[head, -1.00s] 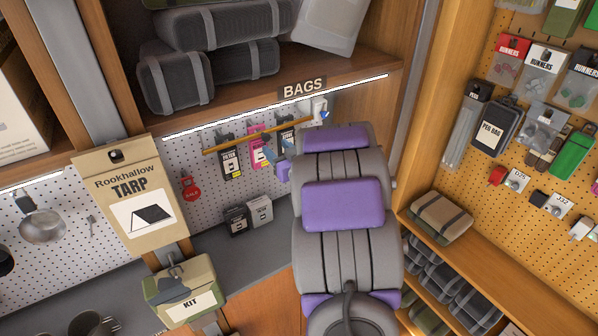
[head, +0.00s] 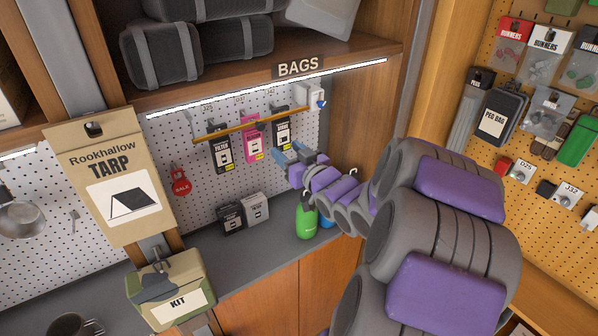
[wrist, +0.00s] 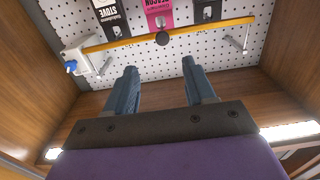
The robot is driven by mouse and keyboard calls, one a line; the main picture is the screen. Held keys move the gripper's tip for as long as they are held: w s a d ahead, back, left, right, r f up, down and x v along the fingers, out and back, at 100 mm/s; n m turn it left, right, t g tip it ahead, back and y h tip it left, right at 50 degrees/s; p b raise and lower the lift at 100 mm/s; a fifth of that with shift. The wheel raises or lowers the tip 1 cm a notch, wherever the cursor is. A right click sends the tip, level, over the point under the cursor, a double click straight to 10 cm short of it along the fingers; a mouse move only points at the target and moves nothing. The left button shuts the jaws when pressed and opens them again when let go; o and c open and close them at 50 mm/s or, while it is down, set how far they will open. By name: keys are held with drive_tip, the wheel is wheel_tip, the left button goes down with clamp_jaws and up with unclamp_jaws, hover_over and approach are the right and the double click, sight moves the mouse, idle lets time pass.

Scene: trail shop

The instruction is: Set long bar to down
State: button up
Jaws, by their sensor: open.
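The long bar (head: 230,131) is a thin yellow-orange bar across the hanging packets, in front of the white pegboard below the BAGS shelf. In the wrist view the long bar (wrist: 120,43) runs across the top, with a dark round knob (wrist: 162,38) near its middle. A white block with a blue part (head: 317,97) is at its right end in the head view; this block (wrist: 75,58) shows at left in the wrist view. My gripper (head: 286,152) is open and empty, below the bar's right half. In the wrist view its fingers (wrist: 160,70) are spread and apart from the bar.
Black and pink packets (head: 251,138) hang behind the bar. A grey counter (head: 255,249) below carries small boxes (head: 243,211) and a green bottle (head: 306,221) close under my arm. A wooden side wall (head: 360,115) stands right of the bar. A red SALE tag (head: 180,181) hangs left.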

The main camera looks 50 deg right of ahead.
drive_tip(key=shift+b+v, duration=2.25)
drive_tip(key=shift+b, duration=0.15)
drive_tip(key=s+a+f+g+b, duration=0.2)
drive_tip(key=a+f+g, duration=0.8)
drive_tip(key=f, duration=0.4)
drive_tip(key=s+a+f+n+g+y+b, duration=0.1)
drive_tip(key=s+a+f+g+y, duration=0.3)
drive_tip(key=s+a, duration=1.7)
drive_tip(key=a+n+g, duration=0.1)
drive_tip(key=g, duration=0.4)
drive_tip(key=shift+s+f+n+b, duration=0.3)
drive_tip(key=shift+f+n+b, duration=0.05)
drive_tip(key=shift+n, duration=0.05)
